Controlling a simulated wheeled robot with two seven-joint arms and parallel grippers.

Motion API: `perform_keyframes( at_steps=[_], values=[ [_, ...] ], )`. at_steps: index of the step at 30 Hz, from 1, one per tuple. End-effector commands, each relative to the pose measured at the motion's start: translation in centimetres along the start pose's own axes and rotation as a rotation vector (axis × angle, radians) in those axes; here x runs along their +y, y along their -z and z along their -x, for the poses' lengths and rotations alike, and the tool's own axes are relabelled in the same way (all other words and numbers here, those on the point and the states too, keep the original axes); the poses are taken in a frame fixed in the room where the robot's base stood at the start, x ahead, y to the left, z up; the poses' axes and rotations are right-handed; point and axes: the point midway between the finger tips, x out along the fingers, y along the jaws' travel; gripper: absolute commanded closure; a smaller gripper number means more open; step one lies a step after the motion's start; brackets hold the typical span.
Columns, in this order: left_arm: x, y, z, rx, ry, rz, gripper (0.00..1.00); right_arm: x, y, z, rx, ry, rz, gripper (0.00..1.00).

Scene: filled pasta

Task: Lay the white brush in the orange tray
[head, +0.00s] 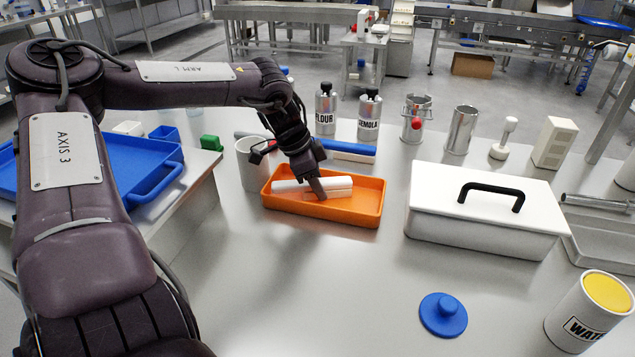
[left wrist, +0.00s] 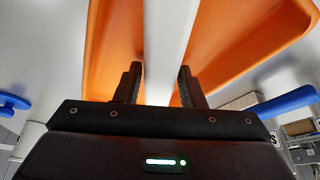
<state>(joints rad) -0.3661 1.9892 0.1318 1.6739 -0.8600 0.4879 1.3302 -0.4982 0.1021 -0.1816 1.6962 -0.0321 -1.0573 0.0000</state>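The white brush (head: 296,185) lies lengthwise across the orange tray (head: 345,211), with its left end near the tray's left wall. My left gripper (head: 318,193) reaches down into the tray over the brush. In the left wrist view, a white bar of the brush (left wrist: 168,35) runs between the two fingers (left wrist: 160,72), with the orange tray (left wrist: 235,40) behind. My right gripper is not in view.
A white mug (head: 252,165) stands close to the tray's left, and a blue bar (head: 350,147) lies behind it. A white lidded box (head: 485,215) stands to the right. A blue round lid (head: 443,314) lies in front. The table before the tray is clear.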

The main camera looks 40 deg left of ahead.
Motion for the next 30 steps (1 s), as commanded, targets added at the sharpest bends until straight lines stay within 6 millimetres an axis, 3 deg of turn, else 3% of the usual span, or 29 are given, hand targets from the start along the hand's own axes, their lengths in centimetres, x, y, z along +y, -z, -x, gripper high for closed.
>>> perform_keyframes(
  at_steps=[3, 15, 30],
  values=[
    [0.0, 0.0, 0.0, 0.0, 0.0, 0.0, 0.5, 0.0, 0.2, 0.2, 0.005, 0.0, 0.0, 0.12],
    [0.0, 0.2, 0.6, 0.001, 0.001, 0.0, 0.5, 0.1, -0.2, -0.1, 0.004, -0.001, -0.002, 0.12],
    [-0.1, 0.2, 10.2, 0.002, 0.003, -0.001, 0.5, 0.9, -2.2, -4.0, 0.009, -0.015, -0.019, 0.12]
  ],
)
